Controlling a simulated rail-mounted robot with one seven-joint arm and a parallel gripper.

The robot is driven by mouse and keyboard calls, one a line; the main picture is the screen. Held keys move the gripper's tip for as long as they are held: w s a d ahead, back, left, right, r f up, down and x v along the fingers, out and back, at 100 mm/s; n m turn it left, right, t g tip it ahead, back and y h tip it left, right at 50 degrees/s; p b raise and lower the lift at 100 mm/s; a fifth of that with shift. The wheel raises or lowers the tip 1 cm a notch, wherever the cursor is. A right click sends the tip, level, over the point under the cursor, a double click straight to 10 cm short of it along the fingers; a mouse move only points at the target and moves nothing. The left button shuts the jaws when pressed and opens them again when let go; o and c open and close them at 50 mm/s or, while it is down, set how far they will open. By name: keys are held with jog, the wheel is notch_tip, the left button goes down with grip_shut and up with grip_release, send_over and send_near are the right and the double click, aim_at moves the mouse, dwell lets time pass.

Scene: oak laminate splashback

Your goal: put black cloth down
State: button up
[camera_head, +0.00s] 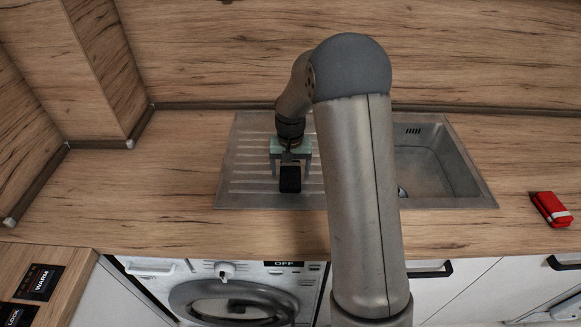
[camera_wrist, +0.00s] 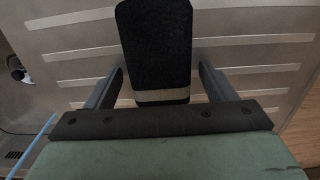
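The black cloth (camera_head: 290,181) is a small, folded dark block with a light grey band (camera_wrist: 158,45). It appears to lie on the ribbed drainboard of the steel sink (camera_head: 245,185). My gripper (camera_head: 290,174) is above the drainboard, pointing down, with its fingers spread wider than the cloth. In the wrist view, the fingers (camera_wrist: 162,72) stand on either side of the cloth, with a gap on each side. The cloth's near end is between them and its far end reaches beyond the tips.
The sink basin (camera_head: 430,170) is to the right, partly hidden by my arm. A red folded cloth with a light band (camera_head: 551,209) lies on the counter at the far right. The wooden counter (camera_head: 150,190) left of the drainboard is clear. A washing machine (camera_head: 230,295) stands below.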

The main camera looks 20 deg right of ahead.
aim_at(290, 167)
notch_tip(290, 167, up, 12)
jog(key=b, duration=0.2)
jog(key=s+a+n, duration=0.3)
jog(key=s, duration=2.7)
jog(key=shift+a+t, duration=0.2)
jog(key=shift+t, duration=0.2)
